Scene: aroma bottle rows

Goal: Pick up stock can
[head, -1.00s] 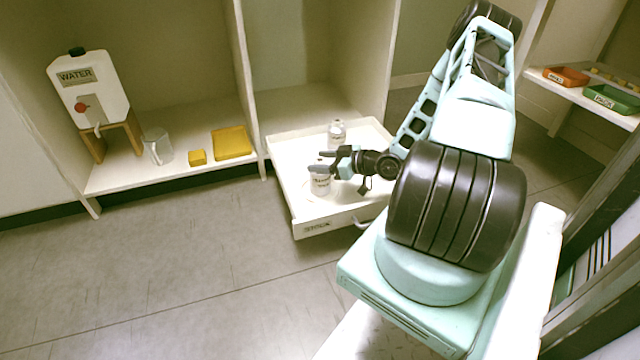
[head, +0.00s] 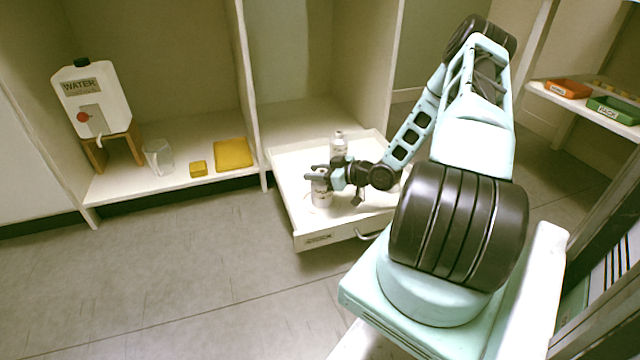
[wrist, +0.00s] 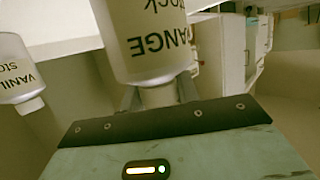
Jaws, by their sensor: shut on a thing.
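A white stock can (head: 321,195) with a narrow neck is upright in the open drawer. In the wrist view its label (wrist: 160,35) reads upside down as "...ANGE STOCK", the start cut off. My gripper (head: 319,174) is shut on this can at its neck, from the right in the head view. Its fingers are mostly hidden behind the can's neck in the wrist view. I cannot tell whether the can's base touches the drawer floor. A second can (head: 338,145), partly labelled "VANIL... STO...", stands behind it; it also shows in the wrist view (wrist: 18,78).
The white drawer (head: 322,239) is pulled out over the floor, with free room inside. On the left shelf are a water dispenser (head: 96,100), a clear jug (head: 158,157), a yellow sponge-like block (head: 198,169) and a yellow cloth (head: 233,154). Orange (head: 567,88) and green (head: 612,110) trays sit at right.

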